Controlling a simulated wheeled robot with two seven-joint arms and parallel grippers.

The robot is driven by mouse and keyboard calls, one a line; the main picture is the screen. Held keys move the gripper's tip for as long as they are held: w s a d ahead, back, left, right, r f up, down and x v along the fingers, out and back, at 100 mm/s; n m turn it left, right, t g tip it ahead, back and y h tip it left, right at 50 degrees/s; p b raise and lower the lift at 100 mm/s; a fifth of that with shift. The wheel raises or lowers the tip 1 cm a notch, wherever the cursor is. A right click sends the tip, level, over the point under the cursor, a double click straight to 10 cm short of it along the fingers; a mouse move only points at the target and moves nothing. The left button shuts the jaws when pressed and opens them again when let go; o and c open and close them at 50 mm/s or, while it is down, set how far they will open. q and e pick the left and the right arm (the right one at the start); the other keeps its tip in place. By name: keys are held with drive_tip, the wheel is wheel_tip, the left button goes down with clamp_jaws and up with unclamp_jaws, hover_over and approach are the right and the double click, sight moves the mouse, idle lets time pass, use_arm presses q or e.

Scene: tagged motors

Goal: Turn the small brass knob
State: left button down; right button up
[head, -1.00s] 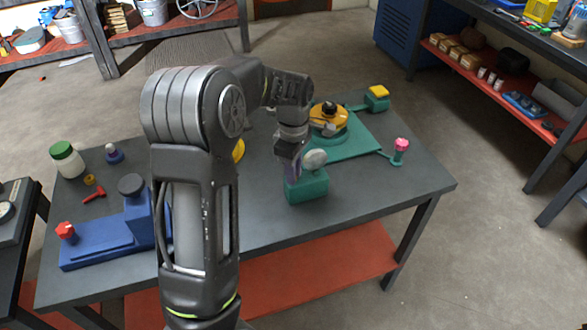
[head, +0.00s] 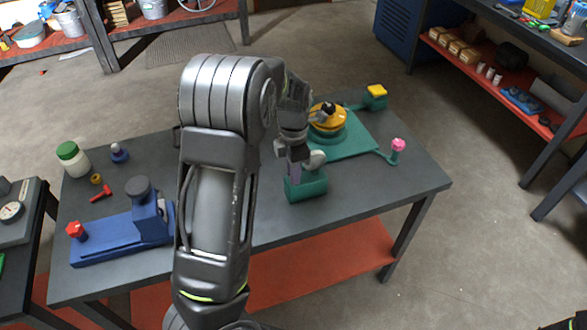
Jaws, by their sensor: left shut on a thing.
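A teal block (head: 306,187) stands at the middle of the dark table, with a pale grey round piece (head: 315,160) at its top. My left gripper (head: 296,166) comes down onto the top of this block from behind. It is shut at the block's top, on what I take to be the small brass knob. The knob is hidden by the fingers, and I cannot make out its brass colour. The pale round piece is right beside the fingers and partly covered by them.
Behind the block, a teal plate (head: 355,143) carries a yellow round part (head: 327,122) with a black top. A pink knob (head: 398,145) and a yellow-topped teal post (head: 375,96) stand to its right. A blue fixture (head: 118,238) is at left. The table's front right is clear.

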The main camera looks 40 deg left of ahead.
idle(0.3)
use_arm(q)
drive_tip(key=c, duration=1.3)
unclamp_jaws()
drive_tip(key=shift+c, duration=0.2)
wheel_tip(320, 180, up, 8)
drive_tip(key=shift+f+b, duration=0.1)
drive_tip(key=shift+b, duration=0.2)
